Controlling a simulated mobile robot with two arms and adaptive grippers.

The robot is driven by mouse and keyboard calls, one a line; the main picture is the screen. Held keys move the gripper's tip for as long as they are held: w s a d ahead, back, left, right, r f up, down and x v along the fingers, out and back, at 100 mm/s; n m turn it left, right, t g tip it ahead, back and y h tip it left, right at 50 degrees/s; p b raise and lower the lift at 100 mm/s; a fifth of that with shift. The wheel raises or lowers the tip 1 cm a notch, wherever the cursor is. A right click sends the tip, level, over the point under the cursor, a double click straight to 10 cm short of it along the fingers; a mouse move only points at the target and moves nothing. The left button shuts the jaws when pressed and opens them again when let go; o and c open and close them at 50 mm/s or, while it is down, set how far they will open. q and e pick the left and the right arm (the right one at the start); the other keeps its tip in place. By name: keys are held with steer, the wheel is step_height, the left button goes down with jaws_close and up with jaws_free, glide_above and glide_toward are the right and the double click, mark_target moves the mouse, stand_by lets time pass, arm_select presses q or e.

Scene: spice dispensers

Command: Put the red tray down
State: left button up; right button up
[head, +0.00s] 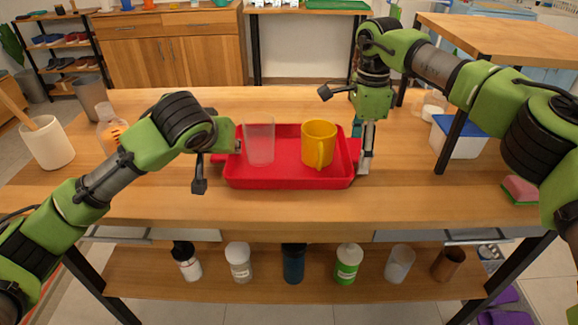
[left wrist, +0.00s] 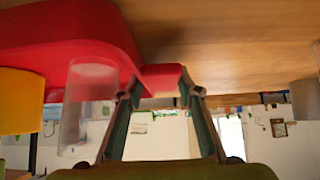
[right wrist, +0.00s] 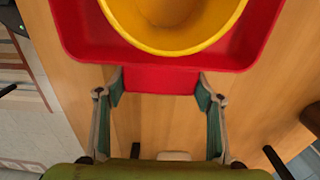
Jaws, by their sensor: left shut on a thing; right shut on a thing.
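The red tray (head: 290,181) is level at the middle of the wooden table, on it or just above it; I cannot tell which. A clear glass (head: 259,141) stands upright on its left part and a yellow mug (head: 318,144) on its right part. My left gripper (head: 234,146) is shut on the tray's left handle, which shows between its fingers in the left wrist view (left wrist: 162,78). My right gripper (head: 363,165) is shut on the right handle, seen in the right wrist view (right wrist: 160,80).
The table (head: 290,206) is bare in front of the tray. A white cup (head: 47,143) with a wooden utensil stands at the left. A white container with a blue lid (head: 459,137) and a sponge (head: 520,190) are at the right. Several jars stand on the lower shelf (head: 320,285).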

arm_select(q)
steer(key=o, duration=1.3)
arm_select(e)
steer(key=o, duration=1.3)
arm_select(q)
steer(key=shift+o, duration=0.2)
arm_select(e)
steer(key=shift+r, duration=0.2)
arm_select(q)
steer(key=v, duration=1.2)
arm_select(e)
step_height(320, 180, up, 12)
steer(key=shift+f, duration=0.15)
arm_select(q)
steer(key=shift+p, duration=0.3)
